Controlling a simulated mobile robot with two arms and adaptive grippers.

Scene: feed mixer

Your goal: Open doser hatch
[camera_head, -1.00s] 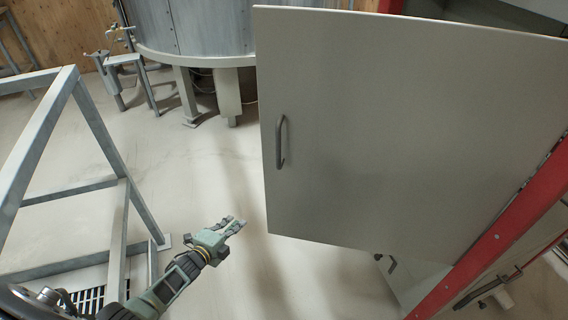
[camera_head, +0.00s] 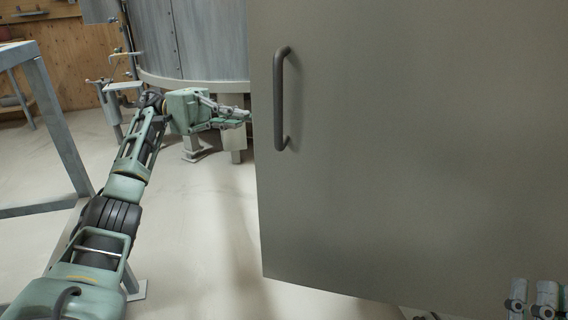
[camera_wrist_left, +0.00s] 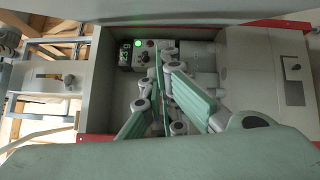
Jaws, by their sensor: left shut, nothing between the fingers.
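The hatch door (camera_head: 370,180) is a large grey panel filling the right of the head view, standing at an angle away from its frame. A dark bar handle (camera_head: 280,100) is upright near its left edge. My left gripper (camera_head: 246,115) is shut and empty, its fingertips at the door's left edge, level with the handle's lower half and apart from it. In the left wrist view its fingers (camera_wrist_left: 160,95) are together before an open grey compartment. My right gripper (camera_head: 533,300) shows only partly at the bottom right corner; its fingers cannot be judged.
A control box with a green light (camera_wrist_left: 138,50) sits inside the compartment in the left wrist view. A grey metal frame (camera_head: 50,130) stands at the left. A round metal tank (camera_head: 200,45) is behind. The floor (camera_head: 200,230) between is clear.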

